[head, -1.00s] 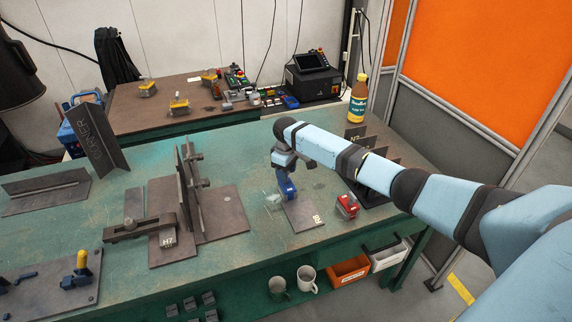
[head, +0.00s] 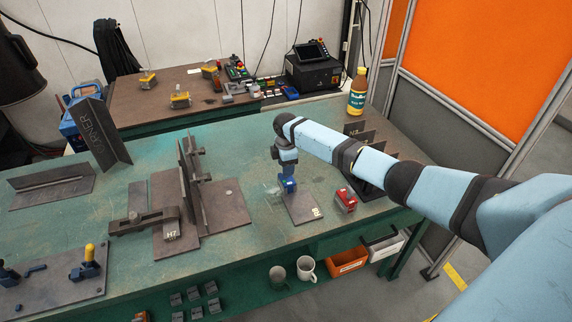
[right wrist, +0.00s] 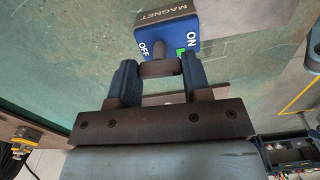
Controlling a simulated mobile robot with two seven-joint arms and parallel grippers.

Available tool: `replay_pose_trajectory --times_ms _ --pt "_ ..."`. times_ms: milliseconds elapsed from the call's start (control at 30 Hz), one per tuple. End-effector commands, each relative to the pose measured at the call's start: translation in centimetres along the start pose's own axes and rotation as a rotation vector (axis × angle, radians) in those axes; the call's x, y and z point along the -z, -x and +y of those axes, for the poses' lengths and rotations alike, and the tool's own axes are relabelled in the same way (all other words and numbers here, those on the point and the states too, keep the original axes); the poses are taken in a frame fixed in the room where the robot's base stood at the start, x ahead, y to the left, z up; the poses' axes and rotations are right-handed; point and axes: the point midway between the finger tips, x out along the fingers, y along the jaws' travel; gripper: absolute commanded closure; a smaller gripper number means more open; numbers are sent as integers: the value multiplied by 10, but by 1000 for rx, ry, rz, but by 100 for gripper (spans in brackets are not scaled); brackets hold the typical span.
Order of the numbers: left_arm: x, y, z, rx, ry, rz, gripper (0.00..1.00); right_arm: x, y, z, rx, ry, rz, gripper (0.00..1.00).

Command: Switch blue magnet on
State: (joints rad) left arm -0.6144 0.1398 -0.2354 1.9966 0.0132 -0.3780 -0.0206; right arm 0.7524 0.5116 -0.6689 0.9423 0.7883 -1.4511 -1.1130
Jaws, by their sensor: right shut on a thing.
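The blue magnet (head: 288,185) stands on the steel plate marked R8 (head: 304,209) on the green bench. In the right wrist view, the blue magnet (right wrist: 167,31) shows the words MAGNET, OFF and ON, with a green patch beside ON. My right gripper (head: 287,172) reaches it from above. In the right wrist view, my right gripper (right wrist: 163,75) is shut on the magnet's dark knob (right wrist: 162,68), one blue finger on each side. My left gripper is out of view.
A red magnet (head: 346,200) stands close to the right of the R8 plate. Dark upright plates (head: 366,165) stand behind it, partly hidden by my arm. A welded fixture (head: 190,195) stands to the left. The bench (head: 235,165) is clear between the fixture and my gripper.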

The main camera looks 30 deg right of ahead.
Motion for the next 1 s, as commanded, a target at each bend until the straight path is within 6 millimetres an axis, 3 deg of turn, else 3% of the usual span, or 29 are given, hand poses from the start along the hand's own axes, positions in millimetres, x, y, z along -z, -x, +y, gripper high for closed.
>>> replay_pose_trajectory --times_ms 733,767,833,867,1000 --pt "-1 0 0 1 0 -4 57 1 1 0 -1 88 1 79" --pt "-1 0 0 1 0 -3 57 1 1 0 -1 88 1 51" --pt "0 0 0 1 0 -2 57 1 1 0 -1 87 1 35" --pt "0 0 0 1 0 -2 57 1 0 0 -1 87 1 30" --pt "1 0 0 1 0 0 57 0 0 0 -1 87 1 30"
